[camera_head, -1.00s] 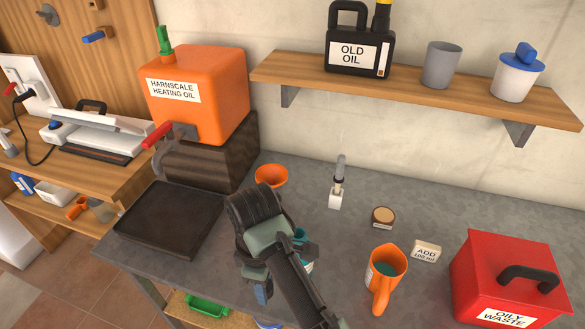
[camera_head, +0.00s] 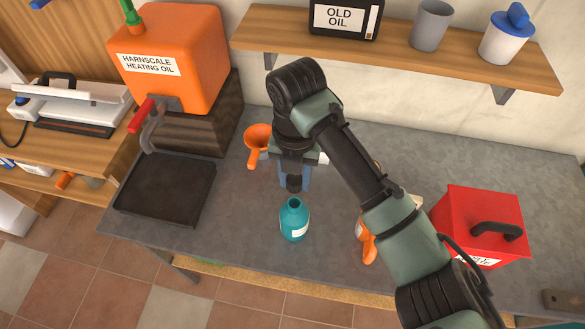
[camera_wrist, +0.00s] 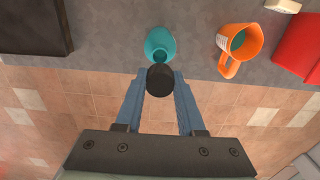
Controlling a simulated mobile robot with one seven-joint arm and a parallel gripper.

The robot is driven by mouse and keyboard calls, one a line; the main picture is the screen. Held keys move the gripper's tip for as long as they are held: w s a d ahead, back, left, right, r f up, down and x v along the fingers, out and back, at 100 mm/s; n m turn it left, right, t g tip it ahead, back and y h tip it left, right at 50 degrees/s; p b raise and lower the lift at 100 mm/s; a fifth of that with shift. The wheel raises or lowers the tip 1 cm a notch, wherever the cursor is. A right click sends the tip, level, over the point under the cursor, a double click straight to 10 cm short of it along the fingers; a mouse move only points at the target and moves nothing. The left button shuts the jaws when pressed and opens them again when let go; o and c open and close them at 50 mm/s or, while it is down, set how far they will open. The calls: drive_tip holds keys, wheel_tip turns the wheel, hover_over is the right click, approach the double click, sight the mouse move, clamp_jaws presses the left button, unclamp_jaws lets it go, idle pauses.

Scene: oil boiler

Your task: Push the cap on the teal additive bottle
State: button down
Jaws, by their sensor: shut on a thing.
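The teal additive bottle (camera_head: 294,222) stands upright on the grey bench near its front edge, with its open neck bare. In the wrist view the bottle (camera_wrist: 160,44) is just beyond the fingertips. My gripper (camera_head: 295,182) is shut on a black cap (camera_head: 294,184), which appears above and slightly behind the bottle's mouth. In the wrist view the cap (camera_wrist: 160,81) sits between the blue fingers of my gripper (camera_wrist: 160,84) and overlaps the near end of the bottle. The cap looks apart from the neck, but the exact gap cannot be told.
An orange funnel (camera_head: 257,140) lies left of my gripper. An orange jug (camera_wrist: 239,45) with teal liquid stands right of the bottle. A red oily waste box (camera_head: 480,225) is further right, and a dark tray (camera_head: 165,190) is on the left. Bench around the bottle is clear.

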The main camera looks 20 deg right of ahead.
drive_tip(key=shift+f+b, duration=1.8)
drive_tip(key=shift+f, duration=0.55)
drive_tip(key=shift+f+b, duration=0.5)
drive_tip(key=shift+f, duration=0.3)
drive_tip(key=shift+f, duration=0.15)
unclamp_jaws()
idle(0.6)
drive_tip(key=shift+r+p, duration=3.1)
drive_tip(key=shift+r, duration=0.45)
